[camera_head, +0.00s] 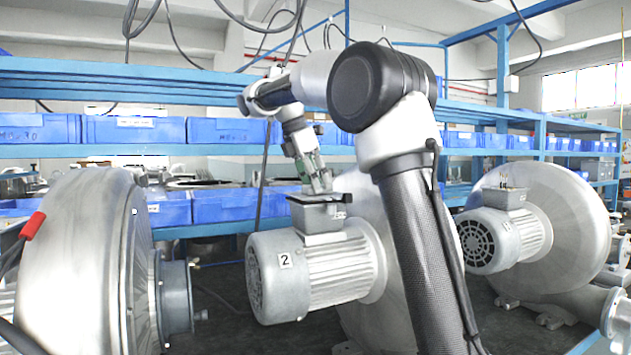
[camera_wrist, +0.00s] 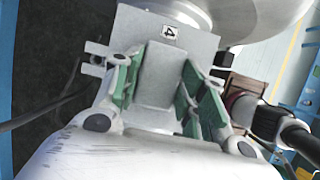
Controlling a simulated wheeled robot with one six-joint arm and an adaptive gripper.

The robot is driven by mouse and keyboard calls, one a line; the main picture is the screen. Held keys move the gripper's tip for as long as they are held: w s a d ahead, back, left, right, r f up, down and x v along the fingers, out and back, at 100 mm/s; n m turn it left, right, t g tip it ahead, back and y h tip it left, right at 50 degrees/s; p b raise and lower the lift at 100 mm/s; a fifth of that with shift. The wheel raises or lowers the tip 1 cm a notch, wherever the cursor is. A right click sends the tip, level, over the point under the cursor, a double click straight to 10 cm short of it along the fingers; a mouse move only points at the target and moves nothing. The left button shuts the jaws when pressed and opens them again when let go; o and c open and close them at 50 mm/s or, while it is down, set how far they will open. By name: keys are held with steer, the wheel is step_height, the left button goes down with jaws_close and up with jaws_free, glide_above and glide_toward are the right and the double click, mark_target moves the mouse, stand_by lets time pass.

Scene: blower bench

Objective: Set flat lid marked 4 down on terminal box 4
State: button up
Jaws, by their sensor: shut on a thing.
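My gripper (camera_head: 318,182) points down in the head view, above the motor marked 2 (camera_head: 286,260). It is shut on the raised grip of the flat lid (camera_head: 318,198), which looks dark and thin there. In the wrist view my gripper (camera_wrist: 158,80) has green-padded fingers on both sides of the grey block, and the lid (camera_wrist: 135,40) shows a label 4, upside down. The terminal box (camera_head: 322,218) of the motor marked 2 lies right under the lid; I cannot tell whether they touch. No box marked 4 is readable.
A second blower motor (camera_head: 495,235) stands at right, its terminal box (camera_head: 505,197) uncovered with studs showing. A large blower housing (camera_head: 85,265) fills the left. Blue shelving with blue bins (camera_head: 135,130) runs behind. A cable (camera_head: 262,175) hangs near the arm.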

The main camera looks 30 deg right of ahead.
steer(key=shift+f, duration=0.45)
stand_by(0.3)
steer(key=o, duration=1.2)
steer(key=v, duration=1.2)
steer(key=shift+s, duration=0.1)
